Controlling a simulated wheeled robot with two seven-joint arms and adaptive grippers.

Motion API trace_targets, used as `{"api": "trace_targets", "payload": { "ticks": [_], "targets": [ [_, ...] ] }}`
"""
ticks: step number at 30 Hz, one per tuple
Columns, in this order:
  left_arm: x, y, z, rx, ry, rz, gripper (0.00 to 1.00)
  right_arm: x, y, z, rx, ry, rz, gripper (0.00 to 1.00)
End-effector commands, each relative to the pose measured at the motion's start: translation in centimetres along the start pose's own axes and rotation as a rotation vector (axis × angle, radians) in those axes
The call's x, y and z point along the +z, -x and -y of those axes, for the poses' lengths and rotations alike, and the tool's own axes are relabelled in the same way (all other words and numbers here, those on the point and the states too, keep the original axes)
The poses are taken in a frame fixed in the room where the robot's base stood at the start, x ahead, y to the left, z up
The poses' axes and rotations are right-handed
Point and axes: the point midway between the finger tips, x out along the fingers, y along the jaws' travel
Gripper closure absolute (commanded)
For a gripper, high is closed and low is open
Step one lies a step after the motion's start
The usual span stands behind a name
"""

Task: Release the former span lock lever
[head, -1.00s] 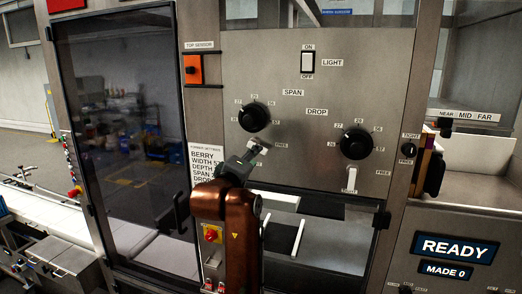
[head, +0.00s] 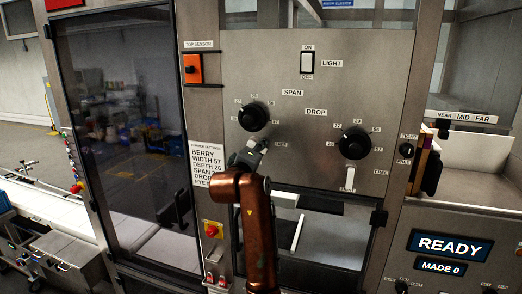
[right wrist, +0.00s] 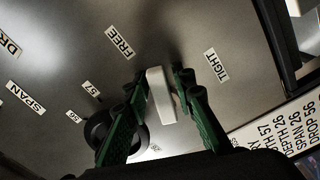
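The span lock lever (right wrist: 160,95) is a short white lever on the steel panel, below the SPAN dial (head: 253,117). In the right wrist view it stands between the two green fingers of my right gripper (right wrist: 160,84), with FREE (right wrist: 121,41) to its upper left and TIGHT (right wrist: 216,65) to its right. The fingers flank the lever closely; narrow gaps seem to remain, so I read the gripper as open. In the head view my right gripper (head: 254,151) covers most of the lever. My left gripper is out of view.
The DROP dial (head: 355,142) and its white lever (head: 350,178) are to the right. A light switch (head: 307,62) is above. A dark glass door (head: 120,130) stands left, and an opening lies below the panel. A screen (head: 450,246) reads READY.

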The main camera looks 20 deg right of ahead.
Motion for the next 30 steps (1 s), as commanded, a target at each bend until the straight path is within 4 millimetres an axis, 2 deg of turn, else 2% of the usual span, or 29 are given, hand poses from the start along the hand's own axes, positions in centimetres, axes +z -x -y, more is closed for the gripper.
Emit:
{"api": "trace_targets", "payload": {
  "ticks": [2,9,20,24,30],
  "targets": [
    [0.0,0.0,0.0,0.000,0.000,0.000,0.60,0.0,0.0,0.0,0.000,0.000,0.000,0.83],
    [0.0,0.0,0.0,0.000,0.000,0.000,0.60,0.0,0.0,0.0,0.000,0.000,0.000,1.00],
    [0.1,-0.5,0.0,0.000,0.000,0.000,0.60,-0.1,0.1,-0.1,-0.002,0.037,-0.002,1.00],
    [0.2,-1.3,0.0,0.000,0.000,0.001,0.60,-0.2,0.2,-0.3,-0.002,0.141,-0.004,1.00],
    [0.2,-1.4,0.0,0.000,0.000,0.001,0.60,-0.3,0.1,-1.1,-0.001,0.314,-0.002,1.00]
  ]
}}
